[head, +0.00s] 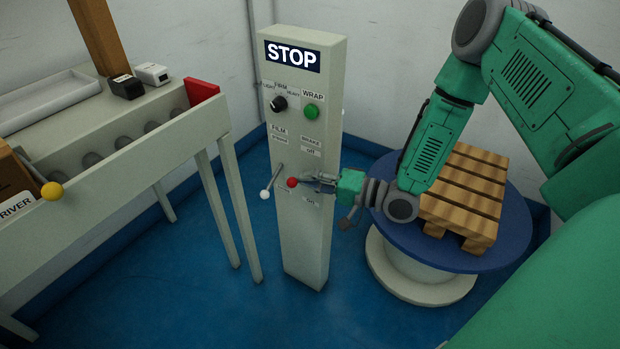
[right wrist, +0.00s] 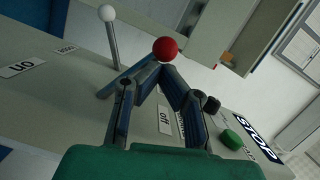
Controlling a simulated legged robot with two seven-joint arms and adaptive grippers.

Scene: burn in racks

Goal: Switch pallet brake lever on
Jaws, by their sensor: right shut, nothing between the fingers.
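The brake lever's red knob (head: 292,182) stands out from the front of the grey control post (head: 310,240), below the "off" label and slightly above the lower "on" label. My right gripper (head: 309,180) is at the knob's right side, fingers shut with nothing between them. In the right wrist view the red knob (right wrist: 165,48) is just beyond the closed fingertips (right wrist: 160,68); I cannot tell whether they touch. The "off" label (right wrist: 165,122) and "on" label (right wrist: 22,67) show there. The lever's base is partly hidden by the gripper. My left gripper is out of view.
A white-knobbed film lever (head: 265,193) stands close left of the red knob. A green wrap button (head: 311,111) and black dial (head: 278,103) are above. A blue turntable (head: 385,225) with a wooden pallet (head: 470,185) is right; a workbench (head: 150,140) is left.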

